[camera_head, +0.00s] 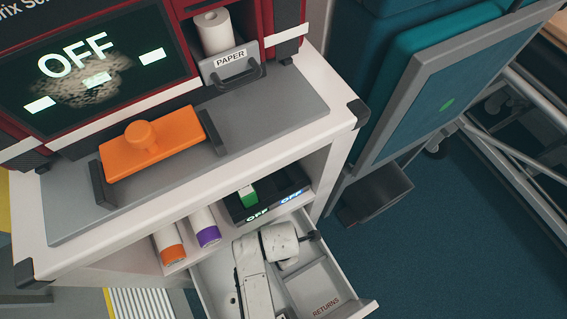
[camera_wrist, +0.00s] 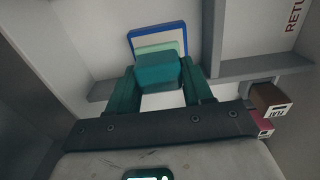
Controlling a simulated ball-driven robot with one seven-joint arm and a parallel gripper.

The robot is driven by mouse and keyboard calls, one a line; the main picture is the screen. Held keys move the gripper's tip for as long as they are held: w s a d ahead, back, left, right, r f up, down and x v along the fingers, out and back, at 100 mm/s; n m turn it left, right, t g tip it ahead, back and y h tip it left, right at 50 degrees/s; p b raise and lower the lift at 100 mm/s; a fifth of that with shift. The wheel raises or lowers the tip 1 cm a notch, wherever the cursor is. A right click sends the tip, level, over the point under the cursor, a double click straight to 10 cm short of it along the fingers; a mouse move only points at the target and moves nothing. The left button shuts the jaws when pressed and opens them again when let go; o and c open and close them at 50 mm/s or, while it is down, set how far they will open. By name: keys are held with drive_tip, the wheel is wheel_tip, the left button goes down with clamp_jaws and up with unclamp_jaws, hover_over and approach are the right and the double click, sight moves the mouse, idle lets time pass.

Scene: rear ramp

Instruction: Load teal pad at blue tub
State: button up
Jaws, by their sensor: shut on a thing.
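In the wrist view, my gripper (camera_wrist: 160,82) has two dark teal fingers shut on a teal pad (camera_wrist: 158,68), which shows as a rounded block between them. Just beyond the pad is a blue rim, seemingly the blue tub (camera_wrist: 131,42), with a pale green surface inside it. The pad overlaps the near side of this rim in the picture, and I cannot tell whether they touch. In the head view, my arm reaches down into the open drawer (camera_head: 212,285). My fingers, the pad and the tub cannot be made out there.
Grey dividers (camera_wrist: 245,70) split the drawer, with a RETURNS section to the right. Brown (camera_wrist: 270,98) and pink (camera_wrist: 262,128) boxes lie near my gripper. Above the drawer, a shelf holds orange- and purple-ended cylinders (camera_head: 204,226) and a black unit (camera_head: 280,186). Blue floor is open at right.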

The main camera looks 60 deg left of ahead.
drive_tip(key=shift+r+p, duration=2.45)
drive_tip(key=shift+r, duration=0.1)
